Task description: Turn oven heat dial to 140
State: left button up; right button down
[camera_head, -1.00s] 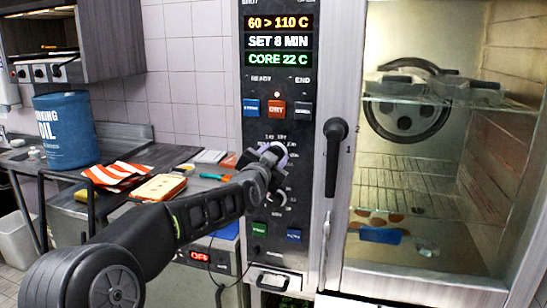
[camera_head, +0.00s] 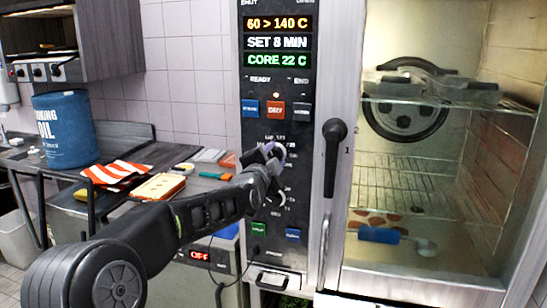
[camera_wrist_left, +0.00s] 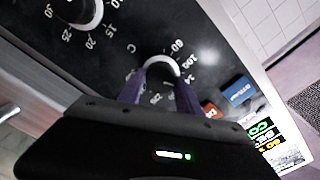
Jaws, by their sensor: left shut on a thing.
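The oven's control panel (camera_head: 276,110) stands in the middle of the head view. Its top display (camera_head: 278,23) reads 60 > 140 C, above lines reading SET 8 MIN and CORE 22 C. My left gripper (camera_head: 270,155) is at the upper dial on the panel. In the left wrist view, its two purple fingers (camera_wrist_left: 160,92) are shut on the heat dial (camera_wrist_left: 161,65), a round knob with a pale rim and numbers around it. The fingers hide part of the knob. A second dial (camera_wrist_left: 84,12) shows at the wrist view's top left. My right gripper is not in view.
The oven door handle (camera_head: 334,155) sticks out right of the panel. Behind the glass are wire racks (camera_head: 400,185) and a blue-handled thing (camera_head: 380,235). A blue oil drum (camera_head: 65,130) and a striped cloth (camera_head: 118,174) are on the left counter.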

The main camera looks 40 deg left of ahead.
pick_arm(q)
jog(key=o, duration=1.3)
jog(key=shift+o, duration=0.2)
jog(key=shift+s+d+b, duration=0.2)
jog(key=shift+s+b, duration=0.1)
jog(key=shift+s, duration=0.35)
jog(key=b+v, duration=0.2)
jog(key=v, duration=0.4)
jog(key=shift+s, duration=0.2)
jog(key=shift+d, duration=0.15)
